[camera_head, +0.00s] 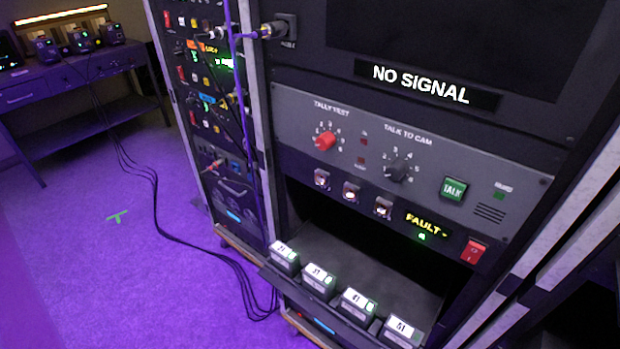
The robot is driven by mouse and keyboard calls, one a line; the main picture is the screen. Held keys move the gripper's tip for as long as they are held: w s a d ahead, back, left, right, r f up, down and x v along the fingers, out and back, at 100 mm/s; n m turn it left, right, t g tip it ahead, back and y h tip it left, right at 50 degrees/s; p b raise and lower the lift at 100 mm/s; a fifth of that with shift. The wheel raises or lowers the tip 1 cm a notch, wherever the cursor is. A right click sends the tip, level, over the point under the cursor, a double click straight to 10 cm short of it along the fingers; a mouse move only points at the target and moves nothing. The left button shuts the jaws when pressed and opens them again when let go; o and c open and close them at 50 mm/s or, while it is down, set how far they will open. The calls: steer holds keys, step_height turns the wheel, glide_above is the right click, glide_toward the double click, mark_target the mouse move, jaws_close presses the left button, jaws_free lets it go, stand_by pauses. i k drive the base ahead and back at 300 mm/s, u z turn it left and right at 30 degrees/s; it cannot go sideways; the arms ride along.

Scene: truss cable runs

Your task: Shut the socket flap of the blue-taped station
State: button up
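I cannot make out a station marked with blue tape, or a socket flap, for certain. Small blue patches show on the left rack (268,135), one a blue piece (237,165) low on its face, but I cannot tell whether any is tape. A plug (266,31) sits at a dark socket plate (287,27) at the top, with a purple cable (240,90) hanging down from there. My gripper is not in view.
The right rack has a grey control panel (440,150) and an open bay with several numbered dark units (318,282) along its front edge. Black cables (155,215) lie on the purple-lit floor (100,270), otherwise mostly clear. A desk (75,73) with several devices stands far left.

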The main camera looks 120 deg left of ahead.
mark_target(256, 164)
steer(key=i, duration=2.05)
steer(key=u, duration=5.15)
steer(key=i, duration=1.2)
steer(key=z, duration=0.15)
